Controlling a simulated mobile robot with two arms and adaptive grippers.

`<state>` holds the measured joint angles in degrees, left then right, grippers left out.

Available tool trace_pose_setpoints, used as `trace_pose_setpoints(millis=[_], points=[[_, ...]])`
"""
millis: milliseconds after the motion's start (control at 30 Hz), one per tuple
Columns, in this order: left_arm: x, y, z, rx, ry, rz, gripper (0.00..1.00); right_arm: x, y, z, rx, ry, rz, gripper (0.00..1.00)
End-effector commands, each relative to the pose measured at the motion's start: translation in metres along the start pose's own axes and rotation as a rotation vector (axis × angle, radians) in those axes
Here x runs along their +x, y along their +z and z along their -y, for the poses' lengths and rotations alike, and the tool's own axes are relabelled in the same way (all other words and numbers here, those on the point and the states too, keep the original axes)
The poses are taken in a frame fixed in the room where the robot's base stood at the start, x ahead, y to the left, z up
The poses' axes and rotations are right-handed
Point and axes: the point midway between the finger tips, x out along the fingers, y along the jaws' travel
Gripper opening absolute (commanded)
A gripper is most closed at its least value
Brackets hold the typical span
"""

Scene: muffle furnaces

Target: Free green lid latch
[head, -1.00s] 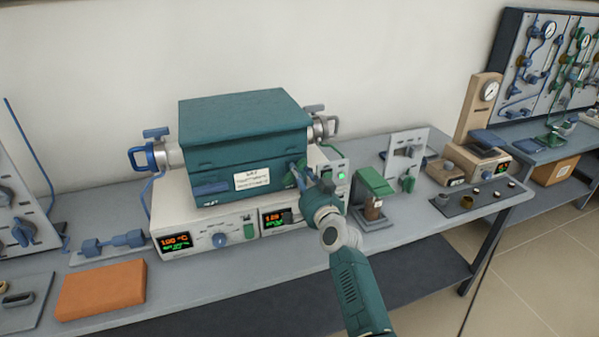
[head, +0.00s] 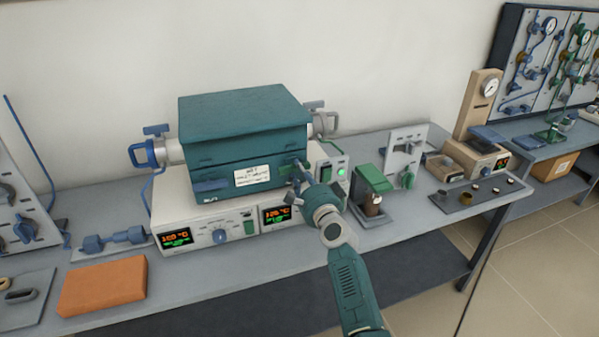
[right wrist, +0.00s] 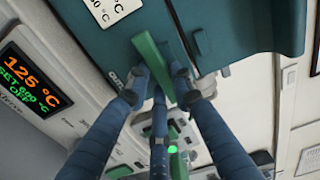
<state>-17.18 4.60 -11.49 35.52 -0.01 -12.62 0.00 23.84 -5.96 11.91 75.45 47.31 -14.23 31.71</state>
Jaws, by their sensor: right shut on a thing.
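A teal furnace chamber with its lid (head: 245,110) shut sits on a white control base (head: 190,222). The green lid latch (head: 287,191) is on the front right of the chamber. It also shows in the right wrist view as a long green bar (right wrist: 151,66) between my fingers. My right gripper (head: 301,173) is at the chamber's front right and shut on the green latch; its fingers (right wrist: 157,82) lie on both sides of the bar. Part of the latch is hidden by the fingers in the head view. My left gripper is not in view.
A blue latch (head: 211,186) is on the chamber's front left. Blue (head: 143,153) and grey (head: 327,123) side fittings stick out left and right. A green-topped device (head: 373,178) stands close right of my arm. An orange block (head: 103,286) lies front left.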

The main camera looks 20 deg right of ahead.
Motion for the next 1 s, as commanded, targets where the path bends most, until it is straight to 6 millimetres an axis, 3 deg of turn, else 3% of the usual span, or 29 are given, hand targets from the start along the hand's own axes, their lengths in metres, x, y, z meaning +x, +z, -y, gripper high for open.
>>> trace_pose_setpoints(millis=[600, 633, 700, 733, 1000], points=[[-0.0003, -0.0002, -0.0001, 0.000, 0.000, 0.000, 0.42, -0.0002, 0.0004, -0.0019, 0.046, 0.002, 0.000, 0.00], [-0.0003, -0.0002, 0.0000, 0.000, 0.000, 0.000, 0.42, -0.0002, 0.0004, -0.0019, 0.046, 0.002, 0.000, 0.24], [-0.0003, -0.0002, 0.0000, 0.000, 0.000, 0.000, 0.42, -0.0002, 0.0004, -0.0018, 0.045, 0.002, 0.000, 0.38], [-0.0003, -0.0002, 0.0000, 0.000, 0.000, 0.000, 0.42, -0.0002, 0.0004, -0.0017, 0.045, 0.002, 0.000, 0.42], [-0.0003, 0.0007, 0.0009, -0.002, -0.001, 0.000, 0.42, -0.0004, 0.0004, -0.0010, 0.043, 0.001, 0.000, 0.42]])
